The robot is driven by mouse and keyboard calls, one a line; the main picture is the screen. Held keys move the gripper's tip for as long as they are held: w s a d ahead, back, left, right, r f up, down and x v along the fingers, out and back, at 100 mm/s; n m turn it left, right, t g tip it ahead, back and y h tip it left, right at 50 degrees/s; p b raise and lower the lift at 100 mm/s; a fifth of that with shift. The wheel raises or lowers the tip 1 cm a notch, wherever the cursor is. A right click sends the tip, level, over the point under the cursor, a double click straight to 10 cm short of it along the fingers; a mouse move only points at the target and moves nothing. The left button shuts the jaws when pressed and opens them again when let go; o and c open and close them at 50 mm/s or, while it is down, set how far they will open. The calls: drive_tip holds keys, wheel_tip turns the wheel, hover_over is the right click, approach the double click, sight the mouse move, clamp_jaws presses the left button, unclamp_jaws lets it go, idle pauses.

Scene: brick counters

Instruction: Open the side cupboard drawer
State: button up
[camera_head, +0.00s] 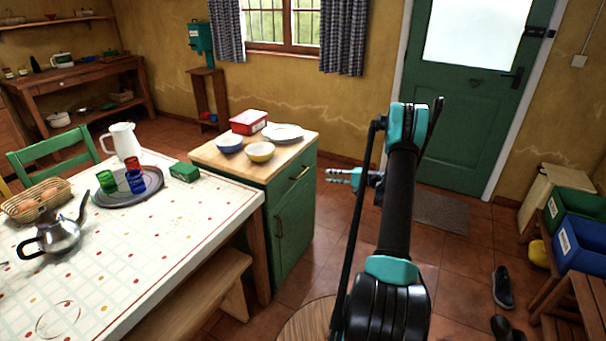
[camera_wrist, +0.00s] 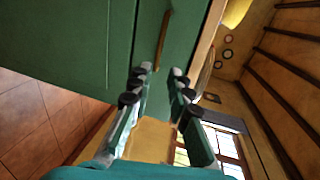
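The side cupboard (camera_head: 292,215) is green with a wooden top and stands against the far end of the table. Its drawer (camera_head: 291,178) is closed, with a brass bar handle (camera_head: 299,172); a door with its own handle is below. My gripper (camera_head: 329,175) is to the right of the drawer front, pointing left at it. In the wrist view the cupboard front is turned on its side, and the drawer handle (camera_wrist: 164,40) lies just beyond my fingertips (camera_wrist: 158,74). The fingers are apart with nothing between them. I see no contact with the handle.
Two bowls (camera_head: 230,145), a red box (camera_head: 249,122) and plates (camera_head: 284,133) stand on the cupboard top. A bench (camera_head: 195,300) runs along the table's near side. Floor (camera_head: 325,245) is free right of the cupboard.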

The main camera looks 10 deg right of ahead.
sight(303, 172)
drive_tip(key=x, duration=1.5)
drive_tip(key=shift+a, duration=0.15)
drive_tip(key=shift+c, duration=0.2)
clamp_jaws()
